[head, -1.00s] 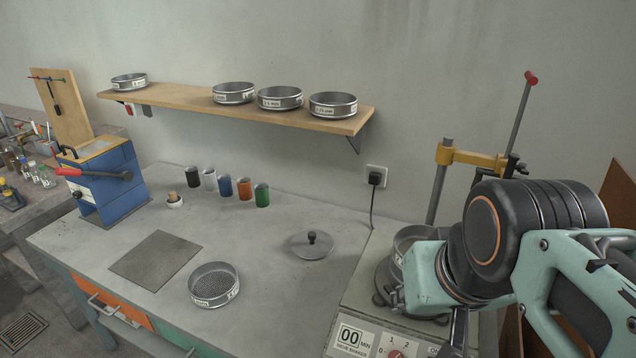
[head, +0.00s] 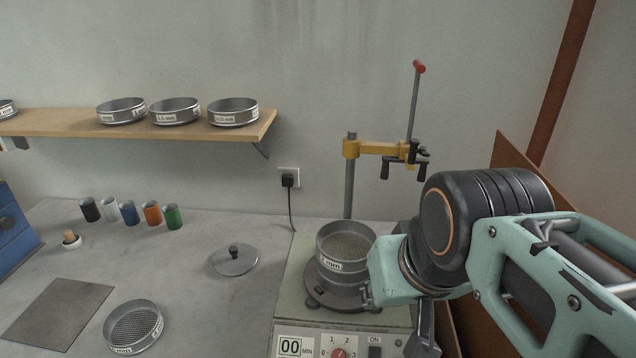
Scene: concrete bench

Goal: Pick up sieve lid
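The sieve lid (head: 234,261) is a round grey metal disc with a dark knob on top. It lies flat on the concrete bench in the middle of the head view, left of the sieve shaker (head: 292,318). My gripper (head: 424,338) shows only in part at the bottom edge, right of the shaker and well apart from the lid. My wrist hides much of it, so its opening and anything between its fingers cannot be made out. A sieve (head: 343,264) filled with grainy material stands on the shaker, uncovered.
An empty sieve (head: 133,327) and a grey mat (head: 56,314) lie at the front left. Several coloured cups stand behind them. The shaker's column with its yellow clamp (head: 378,149) rises behind the sieve. A shelf (head: 60,124) holds more sieves. Bench around the lid is clear.

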